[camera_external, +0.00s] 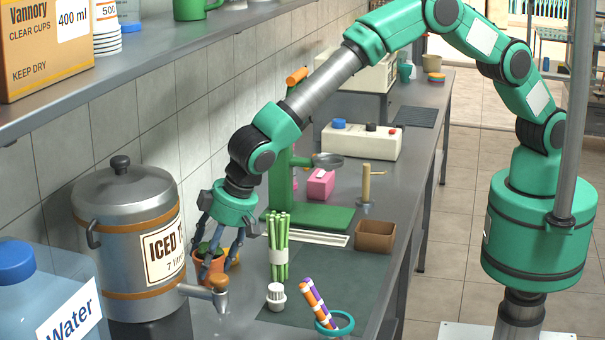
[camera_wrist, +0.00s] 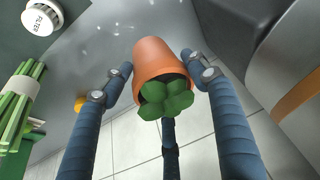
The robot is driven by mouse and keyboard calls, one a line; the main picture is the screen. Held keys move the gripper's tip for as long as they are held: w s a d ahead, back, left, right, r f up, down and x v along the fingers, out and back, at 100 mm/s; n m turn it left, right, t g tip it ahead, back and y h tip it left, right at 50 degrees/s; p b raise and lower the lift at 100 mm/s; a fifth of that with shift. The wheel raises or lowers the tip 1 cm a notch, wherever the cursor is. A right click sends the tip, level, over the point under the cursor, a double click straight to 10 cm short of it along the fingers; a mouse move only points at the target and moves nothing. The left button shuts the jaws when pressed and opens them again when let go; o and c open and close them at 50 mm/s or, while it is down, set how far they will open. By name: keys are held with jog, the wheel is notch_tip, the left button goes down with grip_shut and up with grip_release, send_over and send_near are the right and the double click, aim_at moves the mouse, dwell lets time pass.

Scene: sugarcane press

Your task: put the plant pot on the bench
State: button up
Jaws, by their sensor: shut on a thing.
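The plant pot (camera_external: 203,272) is orange terracotta with a green leafy plant. It is by the back wall edge of the grey bench, between the iced tea dispenser and the green stalks. In the wrist view the plant pot (camera_wrist: 158,60) sits between the dark blue fingers, leaves toward the camera. My gripper (camera_external: 214,268) points down and is shut on the pot. The fingers partly hide the pot outside. I cannot tell whether its base touches the bench (camera_external: 343,228).
The metal dispenser (camera_external: 125,250) stands close left of the pot. A brown box (camera_external: 375,236) and the green press (camera_external: 310,217) are farther off.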

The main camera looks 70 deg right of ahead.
jog(key=shift+r, duration=0.15)
